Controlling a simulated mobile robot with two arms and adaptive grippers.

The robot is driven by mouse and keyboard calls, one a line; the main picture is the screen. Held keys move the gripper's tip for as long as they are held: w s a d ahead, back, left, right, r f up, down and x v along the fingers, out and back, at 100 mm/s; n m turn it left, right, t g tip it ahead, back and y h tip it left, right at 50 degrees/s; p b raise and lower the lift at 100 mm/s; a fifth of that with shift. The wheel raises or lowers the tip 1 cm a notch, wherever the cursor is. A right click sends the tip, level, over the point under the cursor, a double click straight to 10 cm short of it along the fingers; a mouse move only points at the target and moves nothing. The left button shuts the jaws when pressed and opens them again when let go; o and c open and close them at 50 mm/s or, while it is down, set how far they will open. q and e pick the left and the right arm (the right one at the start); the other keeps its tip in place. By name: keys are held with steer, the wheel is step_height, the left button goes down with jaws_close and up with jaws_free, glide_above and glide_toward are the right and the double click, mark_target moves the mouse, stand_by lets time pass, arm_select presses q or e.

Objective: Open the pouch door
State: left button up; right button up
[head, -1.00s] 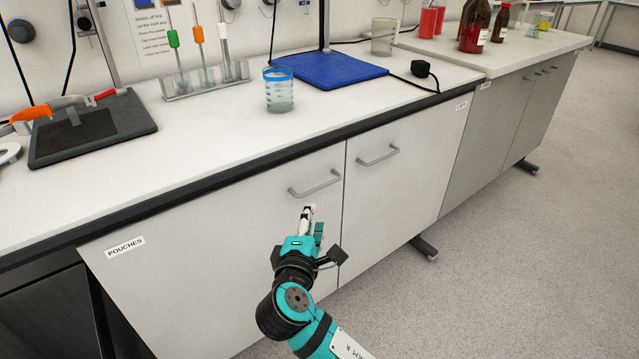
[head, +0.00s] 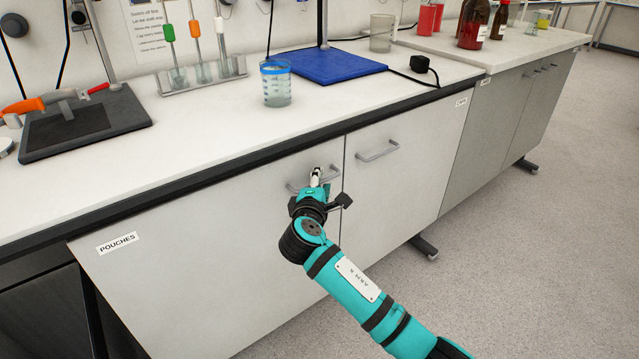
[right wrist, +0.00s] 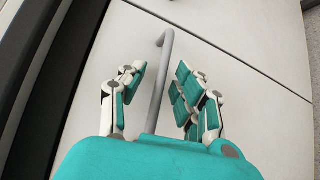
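My left gripper is not in view.
A second door with its own handle (head: 378,152) stands just right of the pouch door. The counter (head: 200,125) above holds a beaker (head: 276,84), a blue mat (head: 328,66), a tube rack (head: 203,77) and a dark board (head: 85,127). Open floor (head: 500,260) lies to the right.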

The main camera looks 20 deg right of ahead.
jaws_close()
stand_by(0.3)
steer(key=shift+s, duration=0.1)
